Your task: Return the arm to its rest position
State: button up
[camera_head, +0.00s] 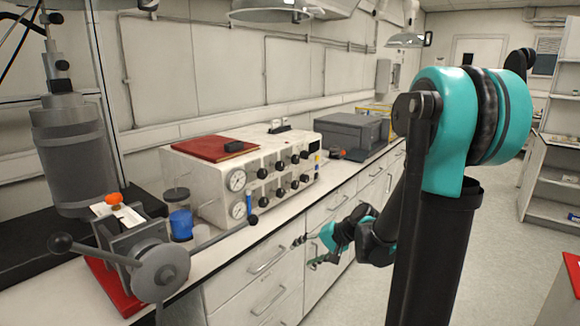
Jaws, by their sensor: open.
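My arm, teal and black, rises at the right of the head view and folds down to the left. My gripper (306,252) is at its far end, low in front of the white drawer fronts of the bench. Its fingers are apart and nothing shows between them. It looks small here, and I cannot tell how far it is from the drawers.
A long bench (235,235) holds a white control box (212,185) with gauges, a grey case (350,132), and a metal vise-like device (160,272) with a lever. A grey reactor (72,150) stands left. Open floor (495,235) and shelves (560,165) lie right.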

jog(key=s+d+f+n+h, duration=0.2)
jog(key=s+d+h, duration=0.2)
jog(key=s+d, duration=0.3)
jog(key=s+d+f+n+h, duration=0.2)
jog(key=s+d+f+h, duration=0.1)
jog(key=s+d, duration=0.4)
jog(key=shift+s+h, duration=0.6)
jog(key=shift+s, duration=0.65)
jog(key=shift+d, duration=0.1)
